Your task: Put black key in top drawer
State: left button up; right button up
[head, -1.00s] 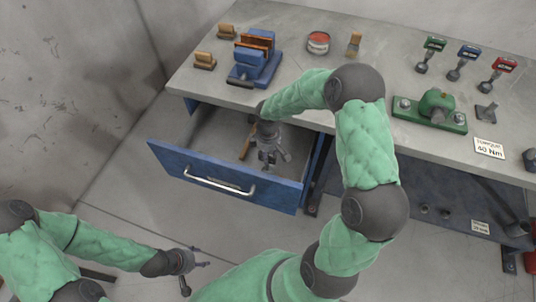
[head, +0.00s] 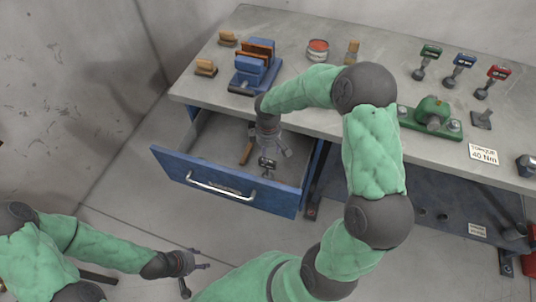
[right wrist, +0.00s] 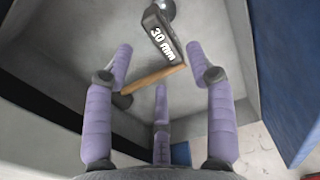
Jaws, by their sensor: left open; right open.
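The black key (head: 267,164), with a dark head and a white "30 mm" label, is within the open blue drawer (head: 172,163) in the head view. In the right wrist view, the key (right wrist: 160,36) shows just beyond the fingertips, apart from them, its round metal end at the top edge. I cannot tell whether it lies flat on the drawer floor. My right gripper (head: 273,147) is open and empty over the drawer; its spread fingers (right wrist: 161,66) fill the wrist view. My left gripper (head: 190,268) is open and empty at lower left, away from the drawer.
A wooden-handled tool (head: 247,146) lies in the drawer, also in the wrist view (right wrist: 153,78). The bench (head: 390,75) above carries a blue vise (head: 252,68), a red tin (head: 318,48), a brush, a green fixture (head: 432,112), and green, blue and red keys (head: 460,64). The drawer's left part is clear.

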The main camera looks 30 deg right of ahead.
jog(key=shift+r+p, duration=0.75)
jog(key=shift+r, duration=2.05)
